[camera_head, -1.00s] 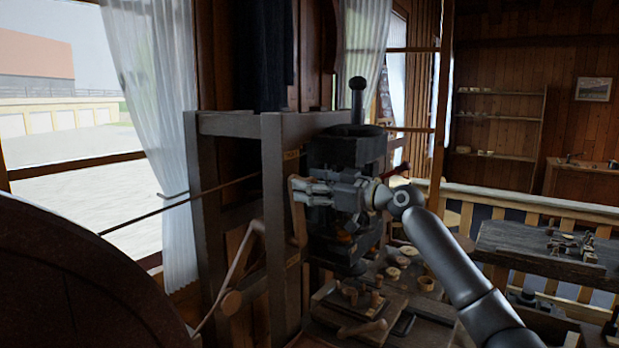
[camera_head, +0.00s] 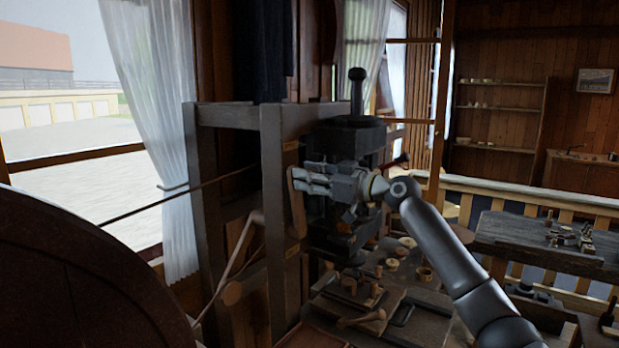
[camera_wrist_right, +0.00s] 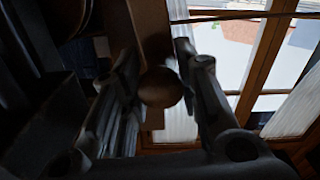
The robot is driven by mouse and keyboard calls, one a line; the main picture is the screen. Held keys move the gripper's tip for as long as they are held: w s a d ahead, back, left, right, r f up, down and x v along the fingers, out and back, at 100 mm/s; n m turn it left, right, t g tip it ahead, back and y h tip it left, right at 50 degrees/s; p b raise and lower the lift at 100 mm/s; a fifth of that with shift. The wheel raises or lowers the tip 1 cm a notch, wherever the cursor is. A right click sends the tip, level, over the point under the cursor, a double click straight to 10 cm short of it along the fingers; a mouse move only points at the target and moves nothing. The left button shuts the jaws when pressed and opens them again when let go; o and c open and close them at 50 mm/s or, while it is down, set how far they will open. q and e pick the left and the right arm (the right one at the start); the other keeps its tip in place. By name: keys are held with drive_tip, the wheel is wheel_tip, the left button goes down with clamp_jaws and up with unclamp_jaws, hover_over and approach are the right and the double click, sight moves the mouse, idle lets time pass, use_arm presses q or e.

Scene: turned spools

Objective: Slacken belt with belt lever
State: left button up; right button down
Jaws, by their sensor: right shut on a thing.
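The belt lever (camera_head: 297,208) is a brown wooden piece beside the dark post of the machine frame. My right gripper (camera_head: 300,180) reaches it from the right and is shut on its upper part. In the right wrist view, the rounded wooden end (camera_wrist_right: 162,88) of the lever sits between the two fingers. The fingers hide part of the lever in the head view. The belt (camera_head: 150,208) runs as a thin dark line from the large dark wheel (camera_head: 80,275) to behind the frame. My left gripper is not in view.
The frame post (camera_head: 273,200) stands close to the left of my right gripper. A dark machine head (camera_head: 350,140) stands just behind it. Below are small wooden pieces and a wooden tool (camera_head: 362,318) on the bench. A second bench (camera_head: 530,245) stands at right.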

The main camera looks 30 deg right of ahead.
drive_tip(key=shift+s+a+f+n+b, duration=0.3)
drive_tip(key=shift+a+n+b, duration=0.2)
drive_tip(key=shift+a+b, duration=0.25)
drive_tip(key=s+a+f+n+b, duration=0.2)
drive_tip(key=a+f+n+b, duration=0.2)
drive_tip(key=a+n+b, duration=0.2)
drive_tip(key=shift+s+a+f, duration=0.25)
drive_tip(key=shift+s+a, duration=0.1)
drive_tip(key=shift+a, duration=0.1)
drive_tip(key=c, duration=1.3)
unclamp_jaws()
drive_tip(key=shift+f, duration=0.1)
drive_tip(key=shift+o, duration=1.2)
drive_tip(key=shift+s, duration=0.1)
